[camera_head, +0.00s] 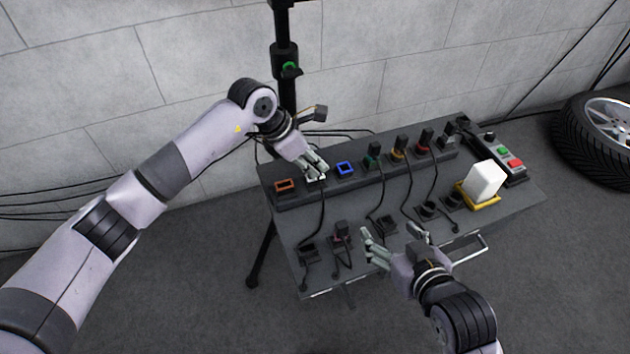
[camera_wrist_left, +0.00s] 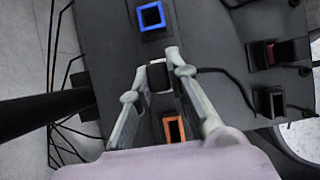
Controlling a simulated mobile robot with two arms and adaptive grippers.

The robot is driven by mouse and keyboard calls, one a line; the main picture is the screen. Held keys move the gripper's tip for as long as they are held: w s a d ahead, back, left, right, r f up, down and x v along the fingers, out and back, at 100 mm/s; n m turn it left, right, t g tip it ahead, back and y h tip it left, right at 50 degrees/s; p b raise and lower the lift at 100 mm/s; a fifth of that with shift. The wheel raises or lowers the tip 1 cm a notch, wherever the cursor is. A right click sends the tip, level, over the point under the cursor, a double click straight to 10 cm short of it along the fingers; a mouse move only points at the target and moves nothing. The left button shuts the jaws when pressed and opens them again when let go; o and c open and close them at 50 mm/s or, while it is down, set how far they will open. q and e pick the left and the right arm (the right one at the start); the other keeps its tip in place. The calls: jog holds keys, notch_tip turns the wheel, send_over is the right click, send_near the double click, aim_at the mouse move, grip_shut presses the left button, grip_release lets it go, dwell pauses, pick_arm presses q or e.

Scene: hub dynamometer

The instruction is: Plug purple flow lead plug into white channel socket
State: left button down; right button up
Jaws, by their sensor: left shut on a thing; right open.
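My left gripper (camera_head: 318,168) is shut on a dark plug (camera_wrist_left: 158,78), directly at the white channel socket (camera_head: 316,179). In the left wrist view the plug sits between the fingertips (camera_wrist_left: 157,68) with a pale edge of the socket beside it. Its colour mark is hidden, so I cannot tell that it is purple, nor how deep it sits. A black lead runs from it down the sloped panel. My right gripper (camera_head: 396,246) is open and empty near the panel's front edge.
The orange socket (camera_head: 284,185) and blue socket (camera_head: 345,168) flank the white one, both empty. Green (camera_head: 373,155), yellow (camera_head: 400,147) and red (camera_head: 424,140) plugs stand farther right. A plug with a magenta band (camera_head: 340,233) rests in a front holder. A black stand (camera_head: 286,65) rises behind.

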pick_arm(q)
jog(key=shift+f, duration=0.1)
jog(key=c, duration=1.5)
grip_release()
pick_arm(e)
jog(key=shift+w+a+r, duration=0.15)
jog(key=shift+w+r, duration=0.1)
jog(key=shift+r, duration=0.1)
pick_arm(q)
jog(key=shift+o, duration=0.2)
jog(key=v, duration=1.2)
jog(key=shift+d, duration=0.15)
